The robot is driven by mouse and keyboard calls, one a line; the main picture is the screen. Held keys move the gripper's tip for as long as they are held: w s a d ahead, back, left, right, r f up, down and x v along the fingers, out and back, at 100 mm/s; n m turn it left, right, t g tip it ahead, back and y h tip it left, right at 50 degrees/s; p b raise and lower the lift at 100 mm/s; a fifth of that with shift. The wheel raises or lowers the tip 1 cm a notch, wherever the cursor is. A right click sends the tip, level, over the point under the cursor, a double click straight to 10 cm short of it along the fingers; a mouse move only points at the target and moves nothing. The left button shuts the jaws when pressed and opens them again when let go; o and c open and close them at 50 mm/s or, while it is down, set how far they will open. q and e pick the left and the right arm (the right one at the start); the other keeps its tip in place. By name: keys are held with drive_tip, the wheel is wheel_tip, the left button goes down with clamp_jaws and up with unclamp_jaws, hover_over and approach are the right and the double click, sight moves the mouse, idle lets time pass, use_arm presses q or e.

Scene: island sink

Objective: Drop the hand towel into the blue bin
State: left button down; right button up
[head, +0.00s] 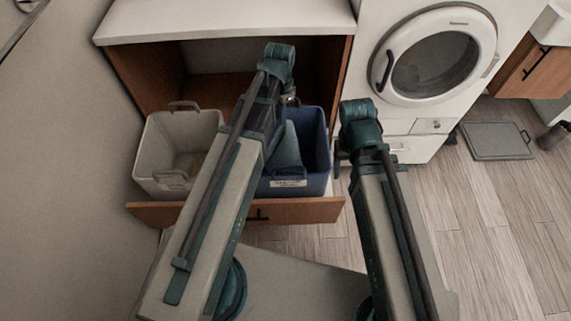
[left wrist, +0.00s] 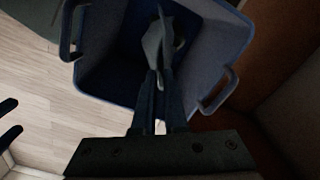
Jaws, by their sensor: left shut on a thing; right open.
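The blue bin (head: 312,183) stands in the pulled-out drawer, to the right of a grey bin. The hand towel (head: 287,150) is a grey-blue cloth hanging down at the blue bin's opening, partly hidden by my left arm. My left gripper (head: 291,100) is mostly hidden behind its arm. In the left wrist view, my left gripper (left wrist: 158,88) is shut on the towel (left wrist: 160,42), which hangs within the outline of the blue bin (left wrist: 95,62). My right gripper (head: 340,160) is open and empty, just right of the blue bin, partly hidden by its arm.
The grey bin (head: 153,150) sits in the drawer (head: 300,211) under the white counter (head: 225,20). A white washing machine (head: 405,112) stands to the right.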

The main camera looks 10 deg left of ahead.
use_arm(q)
wheel_tip(320, 180, down, 5)
drive_tip(key=b, duration=0.4)
drive_tip(key=shift+f+b, duration=0.15)
drive_tip(key=shift+b, duration=0.25)
unclamp_jaws()
idle(0.5)
wheel_tip(320, 180, up, 6)
drive_tip(key=p, duration=0.5)
drive_tip(key=shift+f+p, duration=0.2)
drive_tip(key=shift+p, duration=0.1)
drive_tip(key=shift+r, duration=0.1)
